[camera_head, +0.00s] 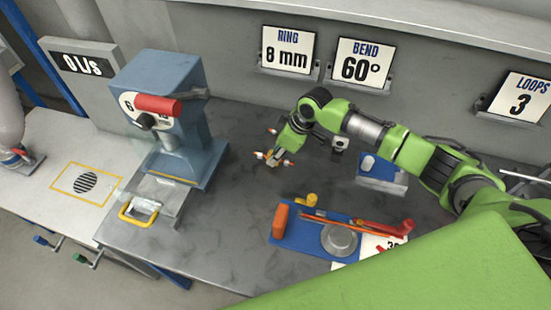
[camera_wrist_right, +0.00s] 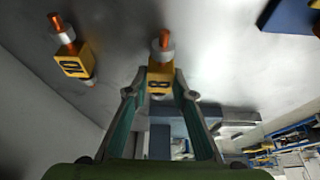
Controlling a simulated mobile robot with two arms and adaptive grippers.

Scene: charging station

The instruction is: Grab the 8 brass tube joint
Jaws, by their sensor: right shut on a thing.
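My right gripper (camera_head: 271,161) is over the grey bench in front of the ring and bend signs. In the right wrist view its two fingers (camera_wrist_right: 161,94) are shut on a brass joint (camera_wrist_right: 160,76) with a yellow block and a copper tube end on top. The mark on this block is partly hidden by the fingers. A second joint (camera_wrist_right: 71,61) with a yellow block marked 10 stands to the left, apart from the fingers. In the head view the pieces around the fingers are small and hard to tell apart.
A blue press (camera_head: 180,95) with a red handle and yellow-handled tray (camera_head: 155,190) stands left. A blue bending board (camera_head: 290,240) with red-orange levers lies in front. Signs for ring (camera_head: 287,50), bend (camera_head: 360,62) and loops (camera_head: 520,97) line the back.

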